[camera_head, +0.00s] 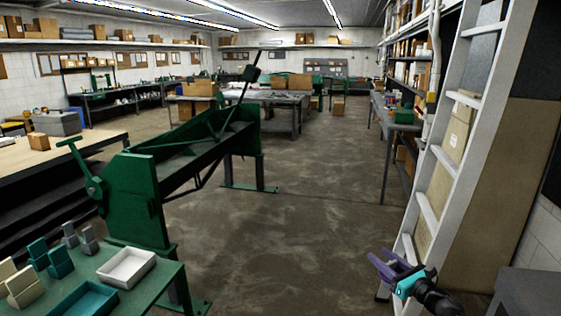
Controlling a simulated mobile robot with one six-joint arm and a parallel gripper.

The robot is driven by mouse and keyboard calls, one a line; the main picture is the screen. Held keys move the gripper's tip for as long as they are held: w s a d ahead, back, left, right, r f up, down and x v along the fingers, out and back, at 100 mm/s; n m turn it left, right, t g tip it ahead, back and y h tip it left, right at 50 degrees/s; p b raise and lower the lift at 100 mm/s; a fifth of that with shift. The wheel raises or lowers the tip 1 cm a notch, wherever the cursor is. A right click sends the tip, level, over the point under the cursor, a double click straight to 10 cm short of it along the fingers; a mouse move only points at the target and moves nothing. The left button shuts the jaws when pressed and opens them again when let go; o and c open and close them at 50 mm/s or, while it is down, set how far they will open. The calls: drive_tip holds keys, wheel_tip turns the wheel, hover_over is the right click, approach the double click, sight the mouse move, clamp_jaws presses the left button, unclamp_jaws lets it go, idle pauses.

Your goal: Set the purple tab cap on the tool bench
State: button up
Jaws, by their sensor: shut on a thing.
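My gripper (402,280) is at the lower right, in front of the foot of the white ladder, with teal and black parts behind its jaws. It is shut on a purple piece, which I take for the purple tab cap (386,264), held out over the floor. The jaws and the cap overlap, so the exact grip is unclear. Several benches are in view and I cannot tell for certain which is the tool bench: a grey one (284,99) stands in the middle distance, and a long one (145,95) runs along the left wall.
A green sheet-metal machine (140,195) stands left of centre. A green table (150,284) at lower left holds a white tray (126,267), a teal tray and several blocks. A wood-topped bench (70,150) is at left. The ladder (440,170) leans at right. The central floor is clear.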

drive_tip(key=s+a+f+n+g+y, duration=0.1)
drive_tip(key=s+a+n+g+y, duration=0.2)
drive_tip(key=a, duration=0.5)
drive_tip(key=s+a+f+n+g+y, duration=0.1)
drive_tip(key=s+a+y, duration=0.3)
drive_tip(key=a, duration=0.4)
drive_tip(key=shift+s+a+f+n+g+b, duration=0.15)
drive_tip(key=shift+s+f+n+g+b, duration=0.25)
drive_tip(key=shift+n+g, duration=0.5)
drive_tip(key=shift+w, duration=0.1)
